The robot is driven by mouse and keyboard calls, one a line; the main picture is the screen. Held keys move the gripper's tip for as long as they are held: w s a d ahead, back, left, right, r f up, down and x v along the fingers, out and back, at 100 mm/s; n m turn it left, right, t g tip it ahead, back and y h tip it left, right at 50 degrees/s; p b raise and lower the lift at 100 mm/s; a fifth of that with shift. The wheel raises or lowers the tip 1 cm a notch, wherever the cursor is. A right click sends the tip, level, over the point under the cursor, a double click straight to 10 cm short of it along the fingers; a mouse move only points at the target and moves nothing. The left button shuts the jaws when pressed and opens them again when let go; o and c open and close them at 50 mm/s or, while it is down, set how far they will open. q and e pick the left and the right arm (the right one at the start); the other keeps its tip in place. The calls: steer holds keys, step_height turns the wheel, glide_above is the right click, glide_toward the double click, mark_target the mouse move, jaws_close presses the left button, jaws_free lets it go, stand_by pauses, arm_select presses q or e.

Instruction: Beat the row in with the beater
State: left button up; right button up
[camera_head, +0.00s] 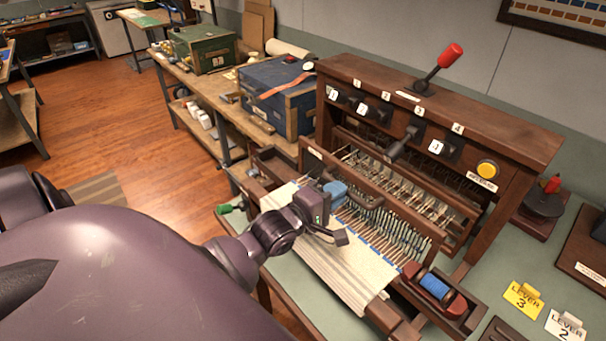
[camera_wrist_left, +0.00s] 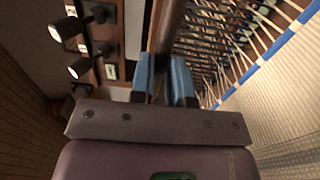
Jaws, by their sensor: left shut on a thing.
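The small wooden table loom stands on the green-grey bench. Its beater (camera_head: 408,212) is a brown wooden bar across the loom with a dark curved handle (camera_head: 372,202). My left gripper (camera_head: 336,190) is over the loom, its blue fingers shut on a dark bar of the beater. The left wrist view shows the blue fingers (camera_wrist_left: 165,82) on both sides of the brown bar (camera_wrist_left: 168,28). The cream woven cloth (camera_head: 345,275) lies in front, with a blue row (camera_head: 376,253) along its edge. The shuttle with blue thread (camera_head: 435,287) rests at the right end. My right gripper is not in view.
The loom's top beam holds numbered levers, a red-knobbed lever (camera_head: 438,68) and a yellow button (camera_head: 487,169). Cards for lever 3 (camera_head: 523,299) and lever 2 (camera_head: 566,328) stand at right. A blue chest (camera_head: 280,95) is behind left. A green-handled tool (camera_head: 228,208) is near my arm.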

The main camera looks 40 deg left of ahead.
arm_select(q)
steer(key=shift+s+a, duration=0.2)
steer(key=shift+s, duration=1.3)
steer(key=shift+s+a, duration=0.25)
steer(key=shift+s, duration=1.3)
steer(key=shift+s+a, duration=0.2)
steer(key=shift+s, duration=1.3)
jaws_close()
steer(key=shift+o, duration=0.3)
jaws_free()
steer(key=shift+w, duration=0.1)
steer(key=o, duration=1.1)
steer(key=shift+s+a, duration=0.15)
steer(key=shift+s, duration=1.2)
steer(key=shift+s+a, duration=0.2)
steer(key=shift+s, duration=1.1)
steer(key=shift+s+a, duration=0.15)
steer(key=shift+s, duration=1.2)
steer(key=d+f+m+g+y+b, duration=0.1)
steer(key=f+m+g, duration=0.1)
steer(key=f+m, duration=0.3)
steer(key=d+f+m+g+y+b, duration=0.1)
steer(key=d+f+m+g, duration=0.1)
steer(key=f+m, duration=0.4)
steer(key=d+f+m+g+b, duration=0.1)
steer(key=f+m, duration=0.5)
steer(key=f, duration=0.6)
steer(key=shift+d+f+g+y, duration=0.1)
steer(key=shift+d+g+y, duration=0.3)
steer(key=shift+g, duration=0.2)
